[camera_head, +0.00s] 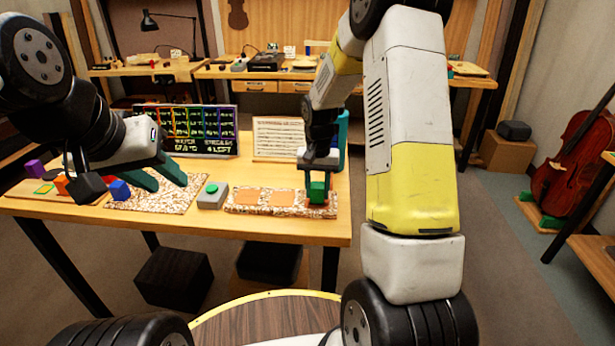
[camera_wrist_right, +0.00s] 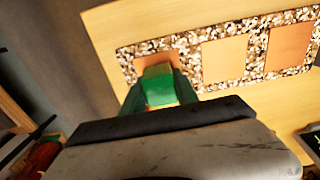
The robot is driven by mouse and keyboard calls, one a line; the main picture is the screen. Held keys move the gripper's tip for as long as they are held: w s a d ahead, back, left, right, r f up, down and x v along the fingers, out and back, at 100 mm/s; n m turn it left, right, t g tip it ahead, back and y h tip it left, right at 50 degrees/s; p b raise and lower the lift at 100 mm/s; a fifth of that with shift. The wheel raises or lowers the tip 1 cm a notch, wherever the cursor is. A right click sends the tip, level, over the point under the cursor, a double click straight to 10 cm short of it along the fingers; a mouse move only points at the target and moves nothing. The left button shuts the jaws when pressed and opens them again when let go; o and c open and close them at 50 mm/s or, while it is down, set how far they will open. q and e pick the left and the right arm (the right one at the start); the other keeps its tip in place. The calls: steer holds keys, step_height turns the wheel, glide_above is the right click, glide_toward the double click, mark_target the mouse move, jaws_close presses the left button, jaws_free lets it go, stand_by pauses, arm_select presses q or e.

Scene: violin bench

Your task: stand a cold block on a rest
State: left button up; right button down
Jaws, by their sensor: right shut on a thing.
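My right gripper (camera_head: 318,178) is shut on a green block (camera_head: 318,192) at the right end of a speckled strip (camera_head: 233,208). In the right wrist view the green block (camera_wrist_right: 158,88) sits between the fingers, partly over a reddish square (camera_wrist_right: 146,58) at the strip's end. I cannot tell whether the block touches the strip. The strip has two more orange squares, the middle one (camera_wrist_right: 223,58) and the far one (camera_wrist_right: 289,50), both bare. My left gripper (camera_head: 158,179) is open, its teal fingers above a speckled mat (camera_head: 150,203). A blue block (camera_head: 120,190) stands beside it.
A grey box with a green button (camera_head: 212,195) stands between mat and strip. A purple block (camera_head: 34,168) and an orange block (camera_head: 61,185) are at the table's left. A coloured chart board (camera_head: 190,130) and a white sheet board (camera_head: 278,139) stand behind.

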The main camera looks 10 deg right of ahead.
mark_target(317, 185)
steer(key=shift+f, duration=0.1)
steer(key=c, duration=0.9)
jaws_free()
steer(key=shift+o, duration=0.2)
steer(key=shift+r, duration=3.9)
